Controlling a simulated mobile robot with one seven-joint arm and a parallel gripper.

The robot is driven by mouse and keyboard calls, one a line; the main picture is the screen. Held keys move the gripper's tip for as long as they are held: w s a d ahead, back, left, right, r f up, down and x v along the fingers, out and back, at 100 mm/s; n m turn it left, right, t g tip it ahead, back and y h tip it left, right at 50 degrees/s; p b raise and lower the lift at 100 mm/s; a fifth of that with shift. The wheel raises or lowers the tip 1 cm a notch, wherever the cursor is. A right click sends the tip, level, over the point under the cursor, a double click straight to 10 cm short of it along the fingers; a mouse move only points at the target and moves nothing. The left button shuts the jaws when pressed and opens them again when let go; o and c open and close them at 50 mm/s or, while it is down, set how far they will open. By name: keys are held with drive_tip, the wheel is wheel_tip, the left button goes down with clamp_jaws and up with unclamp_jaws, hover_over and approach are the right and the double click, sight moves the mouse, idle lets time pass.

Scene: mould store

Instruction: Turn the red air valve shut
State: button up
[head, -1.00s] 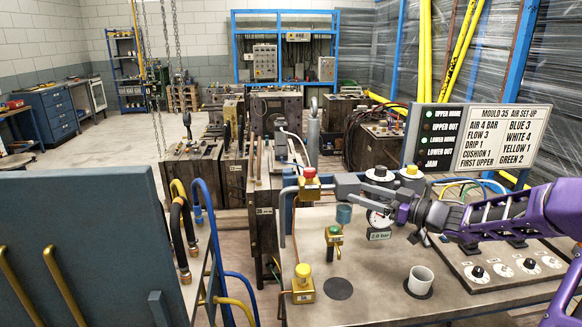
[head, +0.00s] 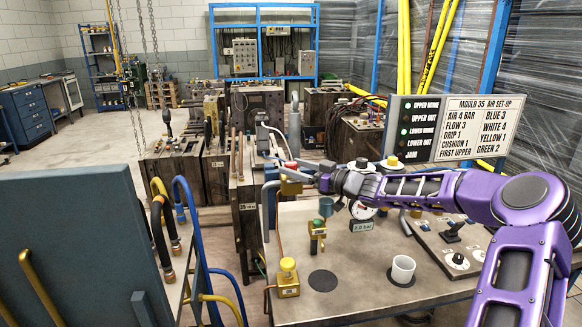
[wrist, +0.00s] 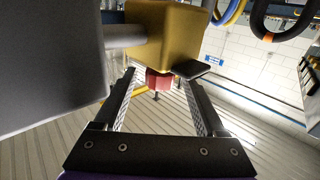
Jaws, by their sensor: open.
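The red air valve is a red knob (head: 291,168) on a brass-yellow block (head: 291,187) at the back left corner of the bench, partly hidden by my gripper in the head view. My gripper (head: 303,172) reaches in from the right, its fingers at the knob. In the wrist view, the red knob (wrist: 158,79) lies between the two open fingers of my gripper (wrist: 158,88). The brass block (wrist: 166,36) is just beyond, with a grey pipe (wrist: 123,36) on its left. I cannot tell whether either finger touches the knob.
The bench (head: 340,265) also carries a yellow-knobbed valve (head: 288,278), a green-topped brass valve (head: 318,236), a gauge (head: 362,210) and a white cup (head: 402,268). A dark grey block (wrist: 50,65) fills the wrist view's left. A blue-grey panel (head: 70,250) stands at left.

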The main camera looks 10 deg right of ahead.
drive_tip(key=shift+x, duration=0.85)
clamp_jaws()
